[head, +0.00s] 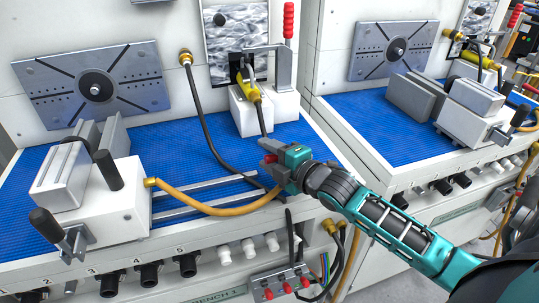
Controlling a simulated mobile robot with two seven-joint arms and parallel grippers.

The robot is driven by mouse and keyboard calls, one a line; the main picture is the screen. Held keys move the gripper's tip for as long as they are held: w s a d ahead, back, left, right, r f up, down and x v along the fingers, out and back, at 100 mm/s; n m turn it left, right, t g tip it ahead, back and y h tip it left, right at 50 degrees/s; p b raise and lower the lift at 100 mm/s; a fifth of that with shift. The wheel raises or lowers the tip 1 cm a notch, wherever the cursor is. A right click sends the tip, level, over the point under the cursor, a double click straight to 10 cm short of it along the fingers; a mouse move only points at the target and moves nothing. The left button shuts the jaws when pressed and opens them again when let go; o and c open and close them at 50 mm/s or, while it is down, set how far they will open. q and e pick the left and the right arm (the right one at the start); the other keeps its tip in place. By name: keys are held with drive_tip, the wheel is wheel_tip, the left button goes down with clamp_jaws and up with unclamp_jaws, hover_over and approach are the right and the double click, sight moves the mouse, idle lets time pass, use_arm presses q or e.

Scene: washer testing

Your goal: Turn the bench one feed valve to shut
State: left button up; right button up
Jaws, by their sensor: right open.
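My right gripper (271,160) reaches in from the right over the front of the left bench's blue mat. Its jaws are open and nothing shows held between them. A yellow fitting (250,88) with a dark hose stands at the back of this bench, beyond the gripper and apart from it. A manifold with several small red knobs (286,288) is on the bench front, below the gripper, near the partly hidden "BENCH 1" label (218,298). I cannot tell for sure which of these is the feed valve, or its setting. My left gripper is not in view.
A clamp with a red upright handle (288,22) stands behind the gripper. A white vise (110,205) with dark handles is at left. An orange hose (215,208) curves across the front of the blue mat (165,145). A second bench (440,175) stands at right.

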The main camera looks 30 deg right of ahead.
drive_tip(key=shift+c, duration=0.3)
clamp_jaws()
